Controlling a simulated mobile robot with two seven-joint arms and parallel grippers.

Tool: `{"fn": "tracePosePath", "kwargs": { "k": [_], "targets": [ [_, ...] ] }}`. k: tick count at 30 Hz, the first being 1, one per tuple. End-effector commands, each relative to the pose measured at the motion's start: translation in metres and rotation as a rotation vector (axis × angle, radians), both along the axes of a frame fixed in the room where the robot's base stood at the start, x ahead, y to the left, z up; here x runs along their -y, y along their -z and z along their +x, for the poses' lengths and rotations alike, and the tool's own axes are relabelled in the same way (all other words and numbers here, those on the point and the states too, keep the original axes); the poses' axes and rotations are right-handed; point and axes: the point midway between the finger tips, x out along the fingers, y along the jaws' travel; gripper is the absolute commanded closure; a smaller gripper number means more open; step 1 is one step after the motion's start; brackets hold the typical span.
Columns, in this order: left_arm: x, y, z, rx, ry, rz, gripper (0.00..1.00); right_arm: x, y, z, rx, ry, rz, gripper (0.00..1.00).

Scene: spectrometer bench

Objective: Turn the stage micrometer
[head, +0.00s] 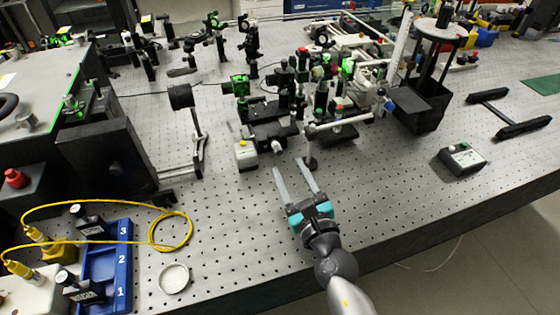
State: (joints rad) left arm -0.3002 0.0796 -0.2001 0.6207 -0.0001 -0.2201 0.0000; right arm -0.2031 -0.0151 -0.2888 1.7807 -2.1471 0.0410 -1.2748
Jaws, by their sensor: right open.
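A dark translation stage (268,133) stands on the perforated optical table, below the green-lit optics. A small pale knob, which looks like the stage micrometer (277,147), sticks out from its near side. My right gripper (290,166) reaches in from the bottom of the head view. Its two long pale fingers are apart, with nothing between them. The fingertips are just nearer to me than the knob and appear apart from it, though the exact gap is hard to tell. My left gripper is not in view.
A small dark post (311,163) is close to the right fingertip. A blue numbered tray (124,262), yellow cable (188,222) and round dish (174,279) lie at left. The table's right front is mostly clear.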

Motion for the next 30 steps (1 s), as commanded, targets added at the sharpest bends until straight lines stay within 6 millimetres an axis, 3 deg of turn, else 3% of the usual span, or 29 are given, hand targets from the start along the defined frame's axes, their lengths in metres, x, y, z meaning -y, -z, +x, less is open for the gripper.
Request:
{"fn": "tracePosePath", "kwargs": {
  "k": [3,9,16,30],
  "targets": [
    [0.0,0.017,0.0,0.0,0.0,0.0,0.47,0.0,0.023,0.0,0.0,-0.002,-0.003,0.47],
    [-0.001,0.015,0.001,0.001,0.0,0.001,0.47,-0.012,0.015,0.037,0.003,0.002,0.002,0.47],
    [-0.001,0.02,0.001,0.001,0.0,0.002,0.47,-0.02,0.015,0.063,0.001,0.002,0.001,0.47],
    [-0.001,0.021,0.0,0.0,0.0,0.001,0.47,-0.023,0.015,0.072,0.0,0.002,0.001,0.48]
  ]
}}
